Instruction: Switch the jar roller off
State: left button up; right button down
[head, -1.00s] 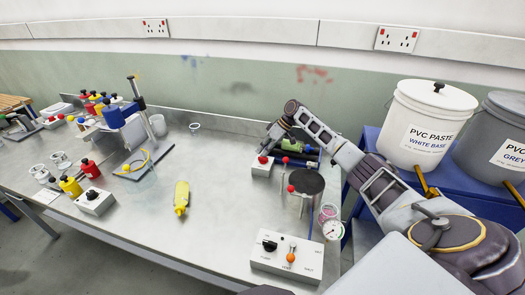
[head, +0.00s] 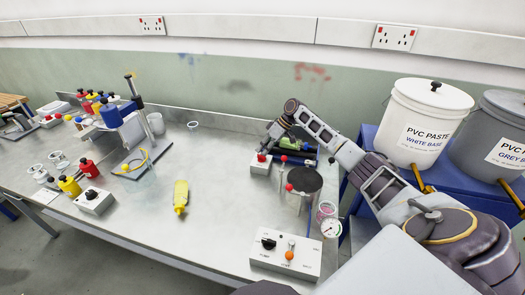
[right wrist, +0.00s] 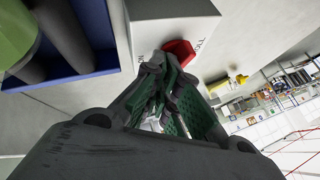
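The jar roller (head: 297,147) is at the back right of the bench, with a green jar lying on it; the wrist view shows its blue tray (right wrist: 75,72) and dark rollers. Its white switch box (head: 258,169) stands at its left and has a red knob (head: 262,158). In the wrist view the red knob (right wrist: 180,52) is just beyond my right fingertips, on the box face (right wrist: 165,12) near the lettering "ROLL". My right gripper (right wrist: 165,75) has its fingertips together, close to the knob; I cannot tell whether they touch it. My left gripper is out of view.
A pot with a dark lid (head: 304,180) and a gauge (head: 331,228) stand right of the switch box. A control box with an orange-tipped lever (head: 286,258) is at the front. Paste buckets (head: 425,125) stand right.

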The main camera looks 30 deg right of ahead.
jog(key=v, duration=1.2)
